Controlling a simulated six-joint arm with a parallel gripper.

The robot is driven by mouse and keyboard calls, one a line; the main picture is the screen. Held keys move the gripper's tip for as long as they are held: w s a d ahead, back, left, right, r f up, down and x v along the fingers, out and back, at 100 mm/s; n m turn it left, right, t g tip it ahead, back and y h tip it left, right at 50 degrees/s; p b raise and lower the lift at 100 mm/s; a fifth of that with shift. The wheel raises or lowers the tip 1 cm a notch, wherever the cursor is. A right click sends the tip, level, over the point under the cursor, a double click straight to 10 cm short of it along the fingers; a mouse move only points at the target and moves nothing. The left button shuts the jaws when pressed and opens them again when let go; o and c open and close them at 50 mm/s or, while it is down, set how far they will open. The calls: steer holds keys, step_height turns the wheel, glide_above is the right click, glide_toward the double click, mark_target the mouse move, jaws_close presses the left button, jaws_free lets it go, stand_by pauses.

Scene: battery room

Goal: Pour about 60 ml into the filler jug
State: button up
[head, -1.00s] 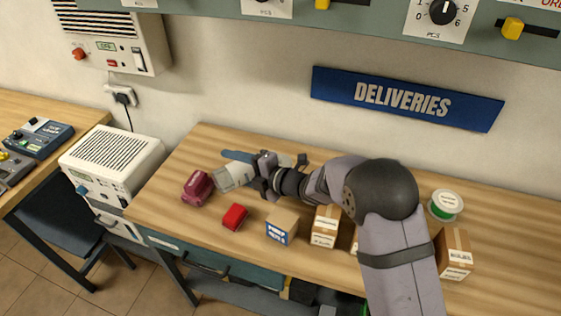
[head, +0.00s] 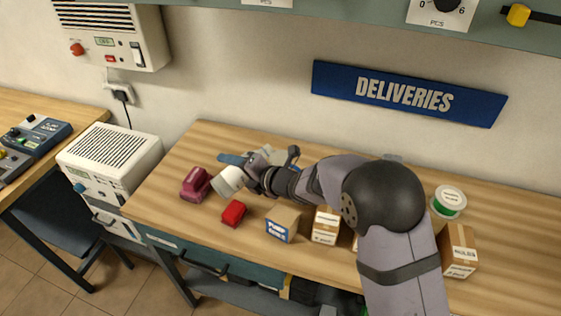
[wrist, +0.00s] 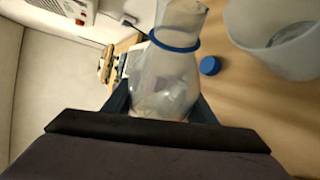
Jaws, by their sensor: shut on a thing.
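In the wrist view my gripper (wrist: 163,112) is shut on a clear bottle (wrist: 165,75) with a blue ring (wrist: 174,42) at its neck. The bottle's neck points away from my gripper; its liquid level is hard to read. A translucent white jug (wrist: 268,58) stands to the right, apart from the bottle, its opening partly visible. I see no stream between them. In the head view my gripper (head: 252,170) is at the left of the table, beside a white vessel (head: 229,181), probably the jug. The bottle is mostly hidden there.
A blue cap (wrist: 210,65) lies on the table near the bottle. A maroon block (head: 196,185) and a red block (head: 233,213) are close by. Cartons (head: 284,224) (head: 326,225) line the front edge. A green spool (head: 448,201) is at the right.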

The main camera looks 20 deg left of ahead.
steer(key=shift+w+b, duration=0.2)
steer(key=shift+b, duration=0.2)
steer(key=shift+w+d+r+n+b, duration=0.1)
steer(key=shift+d+n+b, duration=0.05)
steer(key=shift+n+b, duration=0.35)
stand_by(1.5)
steer(key=w+n+t+h+b, duration=0.1)
steer(key=n+t+b, duration=0.1)
steer(key=b, duration=0.5)
steer(key=d+f+n+t+h+b, duration=0.1)
steer(key=n+t+h+b, duration=0.1)
steer(key=b, duration=0.5)
steer(key=w+f+n+t+h+b, duration=0.1)
steer(key=n+b, duration=0.2)
steer(key=b, duration=0.4)
steer(key=shift+w+d+f+t+h+b, duration=0.25)
steer(key=shift+w+d+t+h+b, duration=0.05)
steer(key=shift+d+t+b, duration=0.1)
stand_by(0.9)
stand_by(0.5)
